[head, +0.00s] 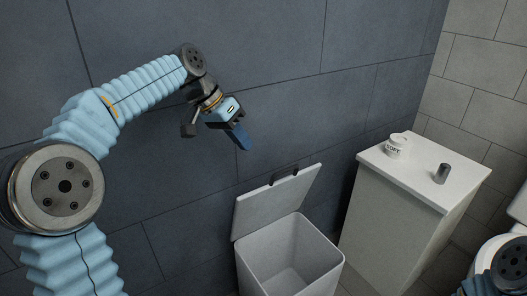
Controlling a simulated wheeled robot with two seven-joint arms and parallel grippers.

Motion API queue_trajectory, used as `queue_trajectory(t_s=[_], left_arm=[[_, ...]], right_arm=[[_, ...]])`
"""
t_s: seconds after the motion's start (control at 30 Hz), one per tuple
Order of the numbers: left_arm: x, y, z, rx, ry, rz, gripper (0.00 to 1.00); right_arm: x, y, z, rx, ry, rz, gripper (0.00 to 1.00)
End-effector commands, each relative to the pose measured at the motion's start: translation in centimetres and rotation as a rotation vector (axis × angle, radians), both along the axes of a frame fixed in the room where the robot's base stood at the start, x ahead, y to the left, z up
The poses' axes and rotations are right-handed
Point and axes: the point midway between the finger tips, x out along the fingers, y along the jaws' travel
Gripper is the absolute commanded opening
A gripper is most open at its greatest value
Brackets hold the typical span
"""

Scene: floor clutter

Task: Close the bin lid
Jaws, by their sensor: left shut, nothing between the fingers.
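The bin (288,262) is a pale grey square box on the floor at the lower middle of the head view. Its inside shows empty. Its lid (275,203) stands raised at the back, leaning towards the dark wall, with a dark tab (284,174) at its top edge. My left gripper (243,140) is shut and empty. It hangs above and a little left of the lid in the picture, apart from it. My right gripper is out of view; only part of my right arm shows at the lower right corner.
A white cabinet (393,222) stands right of the bin, with a white cup (397,146) and a small grey cylinder (442,173) on top. A white toilet-like fixture (491,250) is partly visible at the right edge. The dark tiled wall (270,60) is close behind.

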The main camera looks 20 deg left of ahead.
Motion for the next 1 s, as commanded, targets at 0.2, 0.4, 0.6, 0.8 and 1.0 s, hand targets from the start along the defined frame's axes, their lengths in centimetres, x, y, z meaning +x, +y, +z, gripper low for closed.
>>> queue_trajectory(t_s=[0.2, 0.4, 0.6, 0.8, 1.0], left_arm=[[0.6, -1.3, -2.5, 0.0, 0.004, -0.002, 0.0], [1.6, -3.0, -5.7, 0.0, 0.004, -0.002, 0.0], [2.3, -4.2, -7.8, 0.0, 0.003, -0.001, 0.0], [2.5, -4.6, -8.4, 0.0, 0.001, 0.001, 0.0], [2.5, -4.6, -8.4, 0.0, 0.001, 0.001, 0.0]], right_arm=[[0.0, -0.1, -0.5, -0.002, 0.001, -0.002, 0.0], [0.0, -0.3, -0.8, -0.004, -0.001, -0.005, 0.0], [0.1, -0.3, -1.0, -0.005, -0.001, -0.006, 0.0], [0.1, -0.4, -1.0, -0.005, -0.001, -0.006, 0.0], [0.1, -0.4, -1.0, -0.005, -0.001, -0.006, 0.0]])
